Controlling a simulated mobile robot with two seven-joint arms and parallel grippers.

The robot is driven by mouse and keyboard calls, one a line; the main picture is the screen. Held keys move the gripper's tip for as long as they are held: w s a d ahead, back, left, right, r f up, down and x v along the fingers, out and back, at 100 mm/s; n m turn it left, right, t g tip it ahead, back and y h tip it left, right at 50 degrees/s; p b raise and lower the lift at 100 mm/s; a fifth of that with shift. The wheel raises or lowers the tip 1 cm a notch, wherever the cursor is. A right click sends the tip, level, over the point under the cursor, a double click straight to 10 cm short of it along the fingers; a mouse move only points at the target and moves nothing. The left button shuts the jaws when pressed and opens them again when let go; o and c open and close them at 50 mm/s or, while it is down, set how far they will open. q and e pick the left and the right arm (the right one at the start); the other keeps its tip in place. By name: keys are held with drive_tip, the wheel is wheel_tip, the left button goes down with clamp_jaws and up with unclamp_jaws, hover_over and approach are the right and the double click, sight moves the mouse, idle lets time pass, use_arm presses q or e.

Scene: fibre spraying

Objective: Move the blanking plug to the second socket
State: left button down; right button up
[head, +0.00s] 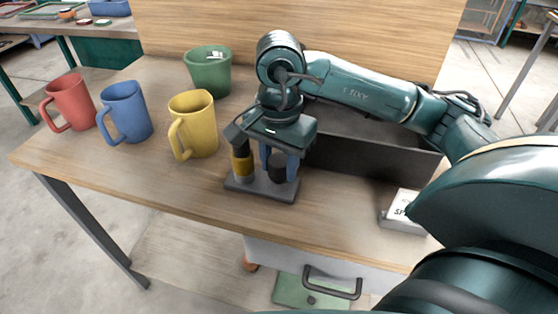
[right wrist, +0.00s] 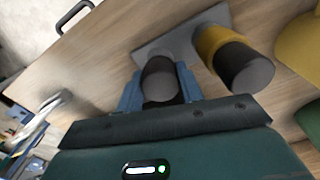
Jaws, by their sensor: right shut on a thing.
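A grey base plate (head: 262,187) lies on the table and also shows in the right wrist view (right wrist: 188,37). A dark cylinder with a yellow band (head: 243,164) stands upright at its left end. It also shows in the right wrist view (right wrist: 222,45). My right gripper (head: 279,163), with blue fingers, is shut on a second dark cylinder (right wrist: 160,80), seemingly the blanking plug, over the plate's right end. I cannot tell if its lower end is seated in a socket. The sockets themselves are hidden. My left gripper is not in view.
Red (head: 70,103), blue (head: 125,113), yellow (head: 194,126) and green (head: 208,71) mugs stand at the left; the yellow is nearest. A dark open box (head: 370,160) is behind my right gripper. A small labelled box (head: 402,222) lies right. The table front is clear.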

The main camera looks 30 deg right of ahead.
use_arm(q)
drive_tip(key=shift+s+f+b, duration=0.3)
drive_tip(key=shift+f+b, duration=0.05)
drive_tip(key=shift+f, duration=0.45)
use_arm(e)
drive_tip(key=shift+f, duration=0.35)
drive_tip(key=o, duration=1.1)
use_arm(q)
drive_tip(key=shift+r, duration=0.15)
use_arm(e)
drive_tip(key=shift+r, duration=0.1)
